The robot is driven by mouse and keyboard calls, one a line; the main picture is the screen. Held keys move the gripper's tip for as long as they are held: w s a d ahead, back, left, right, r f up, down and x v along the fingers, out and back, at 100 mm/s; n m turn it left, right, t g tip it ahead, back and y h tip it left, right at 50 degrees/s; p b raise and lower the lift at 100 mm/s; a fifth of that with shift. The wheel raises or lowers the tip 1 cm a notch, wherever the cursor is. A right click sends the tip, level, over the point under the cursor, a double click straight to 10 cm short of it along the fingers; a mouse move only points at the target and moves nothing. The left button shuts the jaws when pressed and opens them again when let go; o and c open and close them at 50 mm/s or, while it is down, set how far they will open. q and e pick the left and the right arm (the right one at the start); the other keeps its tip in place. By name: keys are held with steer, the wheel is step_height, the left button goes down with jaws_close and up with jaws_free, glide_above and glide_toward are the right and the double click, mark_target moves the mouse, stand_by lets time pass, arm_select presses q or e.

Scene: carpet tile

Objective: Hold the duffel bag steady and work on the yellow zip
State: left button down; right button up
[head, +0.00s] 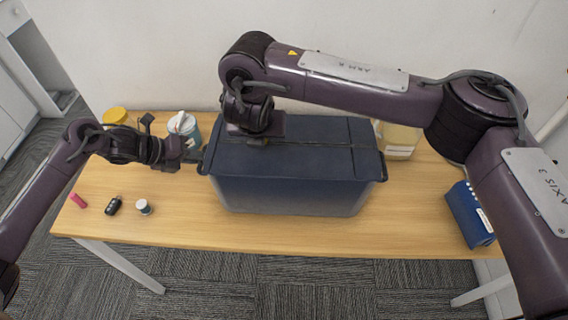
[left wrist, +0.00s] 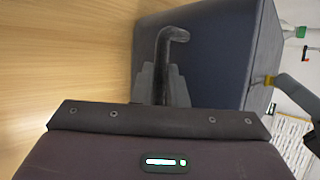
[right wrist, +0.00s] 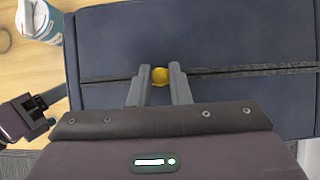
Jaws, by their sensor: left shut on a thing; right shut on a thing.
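The dark blue duffel bag (head: 290,185) sits upright on the wooden table (head: 420,225). My left gripper (head: 197,156) is at its left end, shut on a dark loop handle (left wrist: 172,42) there; the loop stands out beyond the fingers (left wrist: 163,85). My right gripper (right wrist: 160,86) is over the bag's top, left of its middle, shut on the yellow zip pull (right wrist: 160,75). The dark zip line (right wrist: 250,71) runs along the top on both sides of the pull. In the head view my right wrist hides the pull.
A white-lidded cup (head: 184,126) and a yellow-lidded jar (head: 115,116) stand behind my left gripper. A red item (head: 78,200), a black key fob (head: 113,205) and a small jar (head: 142,207) lie front left. A pale yellow container (head: 398,140) and a blue box (head: 470,214) are right.

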steer(key=shift+d, duration=2.5)
steer(key=shift+d, duration=2.6)
steer(key=shift+d, duration=2.4)
steer(key=shift+d, duration=2.65)
